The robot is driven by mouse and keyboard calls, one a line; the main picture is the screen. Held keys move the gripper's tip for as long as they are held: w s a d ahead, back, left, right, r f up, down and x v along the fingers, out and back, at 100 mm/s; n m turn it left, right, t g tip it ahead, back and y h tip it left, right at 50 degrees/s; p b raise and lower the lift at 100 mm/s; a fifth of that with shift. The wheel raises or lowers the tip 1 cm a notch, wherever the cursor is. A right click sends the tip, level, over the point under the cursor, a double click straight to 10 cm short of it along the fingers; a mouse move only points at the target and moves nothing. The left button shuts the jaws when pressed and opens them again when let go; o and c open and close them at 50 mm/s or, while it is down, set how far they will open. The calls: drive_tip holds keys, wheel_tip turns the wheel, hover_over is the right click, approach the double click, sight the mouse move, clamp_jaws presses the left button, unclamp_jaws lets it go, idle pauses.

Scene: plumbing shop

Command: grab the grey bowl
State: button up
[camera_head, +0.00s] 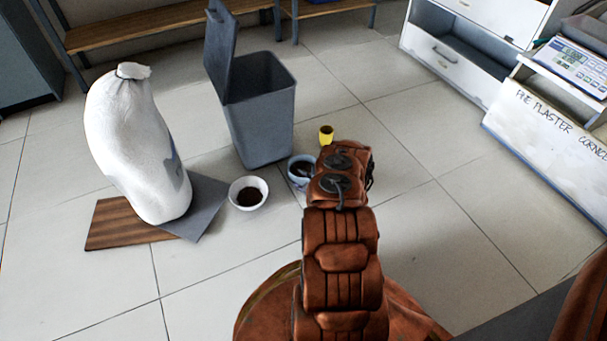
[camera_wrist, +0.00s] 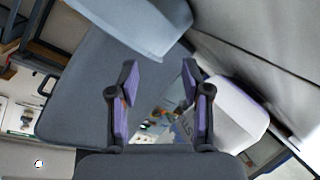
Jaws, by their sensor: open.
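A blue-grey round vessel (camera_head: 293,179), which looks like the grey bowl, stands on the floor in front of the bin. My arm covers its right part, and its inside looks dark. My gripper (camera_wrist: 159,75) is open in the wrist view, with nothing between its two fingers. My gripper is hidden behind my arm in the head view, so its distance from the bowl is unclear. A pale blue-grey curved shape (camera_wrist: 140,25) lies beyond the fingertips in the wrist view; I cannot tell whether it is the bowl.
A white bowl (camera_head: 237,193) with brown contents stands left of the blue-grey vessel. A yellow cup (camera_head: 326,136) is behind it. A grey lidded bin (camera_head: 262,125), a white sack (camera_head: 130,140) and a wooden board (camera_head: 115,224) are close by. Floor at right is clear.

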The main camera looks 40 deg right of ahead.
sight(291, 174)
drive_tip(key=shift+a+b+x, duration=0.2)
drive_tip(key=shift+b+x, duration=1.55)
drive_tip(key=shift+x, duration=1)
drive_tip(key=shift+w+r, duration=0.15)
drive_tip(key=shift+w, duration=0.15)
clamp_jaws()
